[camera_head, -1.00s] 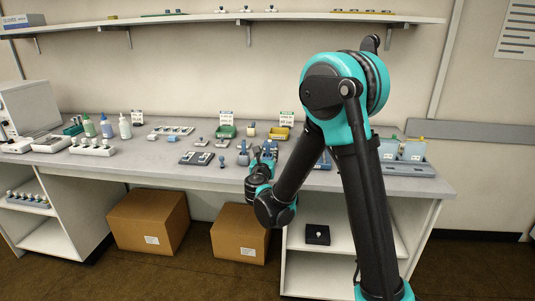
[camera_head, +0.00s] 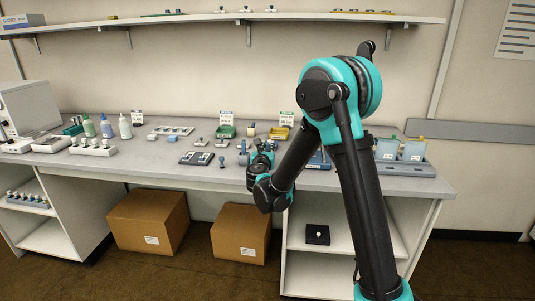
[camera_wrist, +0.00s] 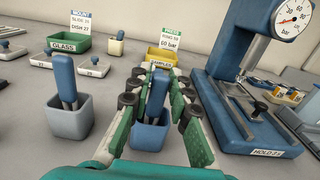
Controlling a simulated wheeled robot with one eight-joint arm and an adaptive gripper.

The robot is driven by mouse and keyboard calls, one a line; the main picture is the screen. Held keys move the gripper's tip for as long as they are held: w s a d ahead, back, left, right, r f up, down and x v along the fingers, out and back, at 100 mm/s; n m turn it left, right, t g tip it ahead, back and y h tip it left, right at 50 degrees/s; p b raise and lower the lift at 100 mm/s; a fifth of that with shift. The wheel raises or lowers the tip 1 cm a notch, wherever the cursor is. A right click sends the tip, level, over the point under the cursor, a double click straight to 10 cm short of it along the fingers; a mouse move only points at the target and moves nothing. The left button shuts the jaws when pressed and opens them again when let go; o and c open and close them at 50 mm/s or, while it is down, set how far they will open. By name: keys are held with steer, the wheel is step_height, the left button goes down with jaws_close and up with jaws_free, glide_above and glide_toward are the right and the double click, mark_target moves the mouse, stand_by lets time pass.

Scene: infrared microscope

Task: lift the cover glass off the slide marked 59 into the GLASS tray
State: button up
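My gripper (camera_wrist: 157,104) is open in the wrist view, its green fingers on either side of a blue-handled tool (camera_wrist: 156,88). Gaps show between the pads and the handle. The tool stands in a blue cup (camera_wrist: 149,136). The green GLASS tray (camera_wrist: 64,47) is beyond, to the upper left; the head view shows it too (camera_head: 226,132). Small knobbed, labelled blocks (camera_wrist: 92,68) stand left of the tool. Their numbers are too small to read, so I cannot tell which slide is marked 59 or see its cover glass.
A second blue-handled tool (camera_wrist: 64,78) stands in a grey cup (camera_wrist: 70,122) close on the left. A blue press with a gauge (camera_wrist: 228,105) stands close on the right. A yellow SAMPLES tray (camera_wrist: 160,63) is behind. Bottles (camera_head: 106,126) stand at the table's far left.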

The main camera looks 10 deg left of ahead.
jaws_close()
steer(key=shift+r, duration=0.15)
step_height(320, 180, up, 20)
stand_by(0.4)
steer(key=shift+f, duration=0.2)
stand_by(1.4)
